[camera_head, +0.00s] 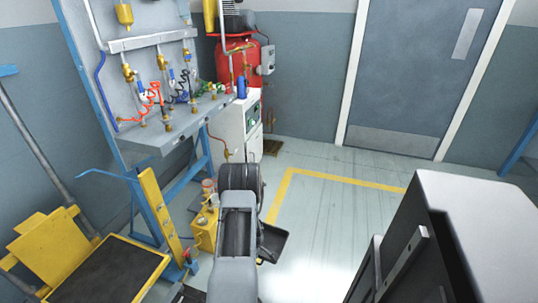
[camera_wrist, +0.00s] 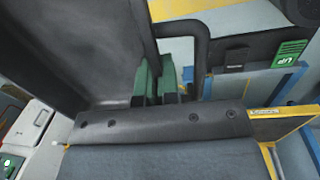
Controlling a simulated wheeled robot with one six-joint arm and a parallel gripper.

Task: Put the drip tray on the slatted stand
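The drip tray (camera_head: 273,244) is a dark, shallow tray just right of my arm's end in the head view. In the wrist view its dark panel (camera_wrist: 75,45) fills the upper left, with a bent dark bar (camera_wrist: 203,50) beside it. My gripper (camera_wrist: 157,82) has green fingers close together on the tray's edge or bar, and appears shut on it. The fingers are hidden behind my arm in the head view. The tray appears held above the floor. I cannot clearly identify the slatted stand in either view.
A yellow platform with a dark top (camera_head: 110,272) is at lower left. A workbench (camera_head: 172,130) with hoses and valves, a red tank (camera_head: 240,62) and a white cabinet (camera_head: 235,125) stand behind. Yellow floor tape (camera_head: 345,180) borders clear floor. A large grey-black block fills the lower right.

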